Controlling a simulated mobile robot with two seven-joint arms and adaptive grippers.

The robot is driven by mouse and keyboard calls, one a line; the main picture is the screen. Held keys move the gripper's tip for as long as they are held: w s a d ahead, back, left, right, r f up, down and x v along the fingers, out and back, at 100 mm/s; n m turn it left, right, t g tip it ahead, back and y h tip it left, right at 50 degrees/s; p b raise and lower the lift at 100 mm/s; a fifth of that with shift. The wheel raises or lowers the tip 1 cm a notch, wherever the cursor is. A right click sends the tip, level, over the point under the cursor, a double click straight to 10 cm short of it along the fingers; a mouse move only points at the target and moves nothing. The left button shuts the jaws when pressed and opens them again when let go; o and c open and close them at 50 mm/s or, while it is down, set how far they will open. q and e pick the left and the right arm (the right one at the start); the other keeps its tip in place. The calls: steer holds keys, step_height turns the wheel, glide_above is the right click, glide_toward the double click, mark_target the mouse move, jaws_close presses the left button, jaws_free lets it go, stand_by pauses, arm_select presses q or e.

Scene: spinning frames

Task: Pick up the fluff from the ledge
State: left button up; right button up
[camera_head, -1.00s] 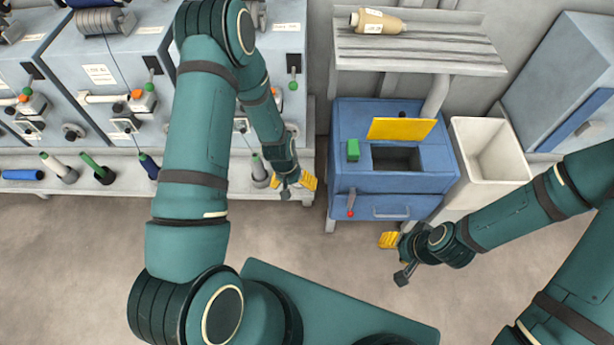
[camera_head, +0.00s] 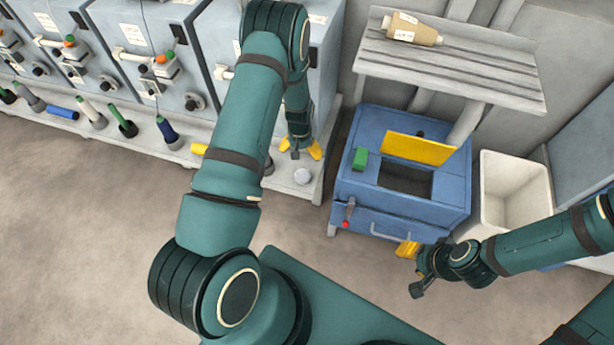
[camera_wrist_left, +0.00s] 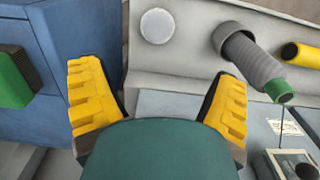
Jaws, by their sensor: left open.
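A small pale round piece of fluff (camera_head: 302,176) lies on the light grey ledge (camera_head: 285,186), near the ledge's right end. It also shows in the left wrist view as a whitish disc (camera_wrist_left: 157,26) at the top, beyond the fingertips. My left gripper (camera_head: 300,152) is over the ledge, just behind the fluff in the head view. Its yellow fingers are spread, with nothing between them in the left wrist view (camera_wrist_left: 158,75). My right gripper (camera_head: 410,262) hangs in front of the blue box, apart from the ledge; its finger gap is unclear.
Bobbins, including a dark blue one (camera_head: 168,132) and a grey one (camera_wrist_left: 258,65), stand along the ledge. A blue box (camera_head: 400,208) with a yellow flap stands right of it, beside a white bin (camera_head: 515,190). Floor (camera_head: 90,230) in front is clear.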

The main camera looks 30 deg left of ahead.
arm_select(q)
steer(key=b, duration=0.2)
glide_toward(303, 174)
steer(key=f, duration=0.5)
steer(key=shift+a, duration=0.3)
steer(key=f, duration=0.2)
steer(key=f+b, duration=0.1)
steer(key=f, duration=0.2)
steer(key=shift+w+d+f, duration=0.1)
steer(key=shift+d, duration=0.1)
steer(key=c, duration=1)
